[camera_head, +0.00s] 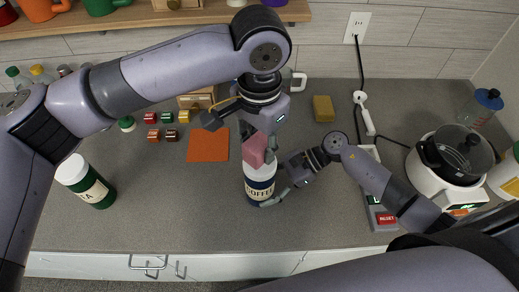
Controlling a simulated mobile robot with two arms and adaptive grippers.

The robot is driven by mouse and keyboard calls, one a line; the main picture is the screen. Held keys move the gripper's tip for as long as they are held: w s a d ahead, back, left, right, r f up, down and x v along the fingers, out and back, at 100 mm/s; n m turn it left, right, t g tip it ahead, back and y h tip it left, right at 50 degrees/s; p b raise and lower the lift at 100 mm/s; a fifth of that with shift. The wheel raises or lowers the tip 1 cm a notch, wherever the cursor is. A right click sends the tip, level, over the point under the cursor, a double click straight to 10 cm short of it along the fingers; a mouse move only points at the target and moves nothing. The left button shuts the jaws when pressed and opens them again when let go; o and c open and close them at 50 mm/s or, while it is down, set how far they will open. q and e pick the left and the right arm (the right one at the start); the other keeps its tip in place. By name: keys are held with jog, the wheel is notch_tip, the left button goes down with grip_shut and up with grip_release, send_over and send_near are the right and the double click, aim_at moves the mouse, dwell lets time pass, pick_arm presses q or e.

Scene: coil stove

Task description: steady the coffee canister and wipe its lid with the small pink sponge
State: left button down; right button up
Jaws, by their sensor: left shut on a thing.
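The coffee canister (258,190), with a white lid and a dark blue label reading COFFEE, stands upright in the middle of the counter. My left gripper (262,148) is shut on the small pink sponge (257,157) and holds it over the lid; the sponge hides much of the lid. I cannot tell if it presses on it. My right gripper (279,188) is at the canister's right side, with one finger along its lower front right. Its other finger is hard to make out, so its grip is unclear.
A green and white tea canister (86,183) stands at the left. An orange mat (208,145) and several small blocks lie behind. A yellow sponge (324,108) lies at the back. A white cooker (445,175) and a corded device fill the right. The front counter is clear.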

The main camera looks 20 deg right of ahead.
pick_arm(q)
jog(key=shift+r, duration=1.35)
pick_arm(e)
jog(key=o, duration=1.3)
jog(key=shift+c, duration=0.2)
jog(key=shift+d, duration=0.1)
jog(key=v, duration=1.2)
jog(key=shift+s+f, duration=0.1)
